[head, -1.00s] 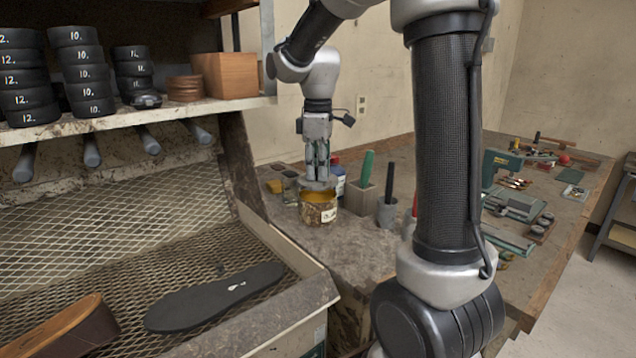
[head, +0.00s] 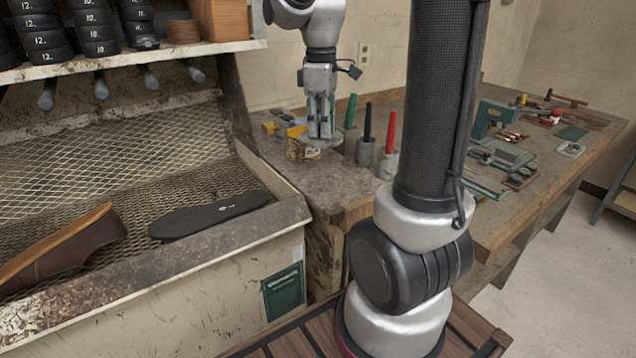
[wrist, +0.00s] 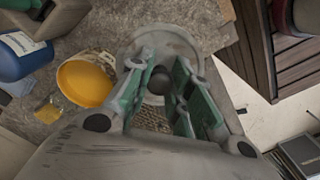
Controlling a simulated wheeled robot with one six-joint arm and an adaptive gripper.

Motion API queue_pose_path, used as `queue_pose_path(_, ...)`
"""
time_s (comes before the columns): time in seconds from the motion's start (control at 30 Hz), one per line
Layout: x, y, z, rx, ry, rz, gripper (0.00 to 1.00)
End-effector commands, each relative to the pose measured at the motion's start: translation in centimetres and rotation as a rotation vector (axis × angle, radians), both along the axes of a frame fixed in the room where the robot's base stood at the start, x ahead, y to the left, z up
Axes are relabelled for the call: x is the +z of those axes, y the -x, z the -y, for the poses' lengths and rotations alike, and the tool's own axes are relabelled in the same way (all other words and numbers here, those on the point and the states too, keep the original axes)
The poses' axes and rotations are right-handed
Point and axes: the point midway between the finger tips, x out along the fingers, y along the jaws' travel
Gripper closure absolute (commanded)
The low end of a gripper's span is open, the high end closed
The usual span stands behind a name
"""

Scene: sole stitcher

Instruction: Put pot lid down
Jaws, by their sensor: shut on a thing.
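My gripper (head: 321,131) points straight down and is shut on the dark knob (wrist: 159,81) of the pot lid. The lid (head: 325,141) is a round, flat grey disc, held about level. In the wrist view its pale rim (wrist: 137,48) shows around the green fingers (wrist: 155,95). The open pot (head: 300,151) has a worn label and yellow-orange contents (wrist: 84,83). In the head view the lid is at the pot's upper right and partly overlaps it. The wrist view shows it beside the pot. I cannot tell whether the lid touches the bench.
The grey workbench (head: 336,190) has bare room in front of the pot. Holders with a black-handled tool (head: 367,125) and a red-handled tool (head: 390,132) stand to the right. A blue container (wrist: 22,55) is near the pot. The rack with soles (head: 210,215) is at left.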

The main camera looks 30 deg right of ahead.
Motion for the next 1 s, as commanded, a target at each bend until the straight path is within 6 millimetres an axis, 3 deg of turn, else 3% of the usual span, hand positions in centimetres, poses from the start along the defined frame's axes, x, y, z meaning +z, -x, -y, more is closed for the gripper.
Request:
queue_pose_path(0.2, -4.2, -0.2, 0.0, -0.011, 0.001, 0.011, 1.0)
queue_pose_path(0.6, -9.5, -0.3, 0.0, -0.01, 0.001, 0.013, 1.0)
queue_pose_path(1.0, -10.3, -0.3, 0.0, -0.01, 0.001, 0.016, 1.0)
